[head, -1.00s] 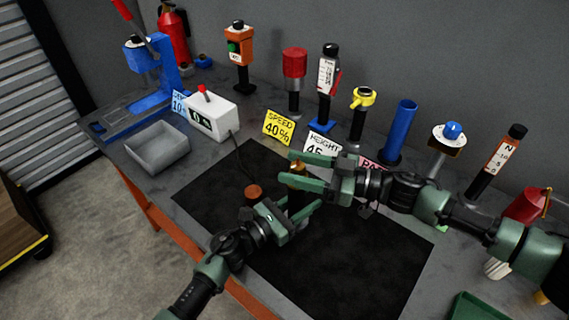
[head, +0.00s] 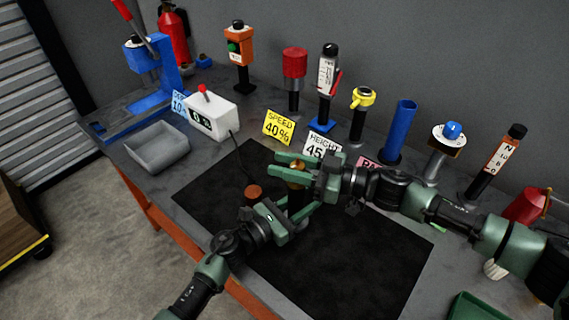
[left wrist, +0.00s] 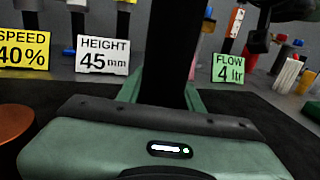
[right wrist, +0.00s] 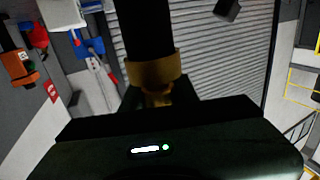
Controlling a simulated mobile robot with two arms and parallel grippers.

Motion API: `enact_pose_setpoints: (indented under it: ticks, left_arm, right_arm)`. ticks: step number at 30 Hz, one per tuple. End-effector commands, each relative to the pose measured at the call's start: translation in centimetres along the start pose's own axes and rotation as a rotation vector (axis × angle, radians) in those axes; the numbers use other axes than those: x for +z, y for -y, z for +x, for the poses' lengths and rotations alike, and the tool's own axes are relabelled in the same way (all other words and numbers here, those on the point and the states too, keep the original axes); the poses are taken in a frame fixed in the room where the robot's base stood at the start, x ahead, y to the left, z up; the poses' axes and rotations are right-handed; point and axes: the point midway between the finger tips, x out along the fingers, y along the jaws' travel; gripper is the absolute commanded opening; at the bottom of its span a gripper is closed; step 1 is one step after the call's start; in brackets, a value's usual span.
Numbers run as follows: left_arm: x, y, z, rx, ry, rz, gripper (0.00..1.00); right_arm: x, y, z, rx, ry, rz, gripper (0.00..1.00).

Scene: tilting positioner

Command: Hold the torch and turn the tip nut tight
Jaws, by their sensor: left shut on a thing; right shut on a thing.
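The torch (head: 295,200) is a dark, roughly upright cylinder above the black mat, with a brass tip nut (head: 296,165) at its top. My left gripper (head: 301,199), its arm coming from the lower left, is shut on the torch's dark body; the body also rises between its fingers in the left wrist view (left wrist: 172,50). My right gripper (head: 283,166), its arm coming from the right, is shut on the tip nut above the left gripper. The right wrist view shows the brass nut (right wrist: 153,74) against the dark body. The fingers partly hide the torch.
The black mat (head: 370,265) is mostly bare, with a copper-coloured disc (head: 253,192) left of the torch. A white box (head: 212,116) with a red knob and a grey tray (head: 158,150) stand at left. Several posts and signs, including a blue tube (head: 400,130), line the back.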

Motion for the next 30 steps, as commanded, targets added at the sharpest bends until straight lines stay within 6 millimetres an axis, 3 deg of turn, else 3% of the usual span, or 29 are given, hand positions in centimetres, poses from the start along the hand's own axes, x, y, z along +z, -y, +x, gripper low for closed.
enact_pose_setpoints:
  ticks: [11,30]
  left_arm:
    - [-0.1,0.1,0.0,-0.002,-0.001,0.000,0.00]
    - [-0.1,0.2,0.0,-0.004,-0.001,0.003,0.00]
  right_arm:
    - [0.0,-0.4,0.0,0.191,-0.005,0.005,0.00]
    - [-0.2,-1.9,-0.6,0.780,-0.012,0.009,0.00]
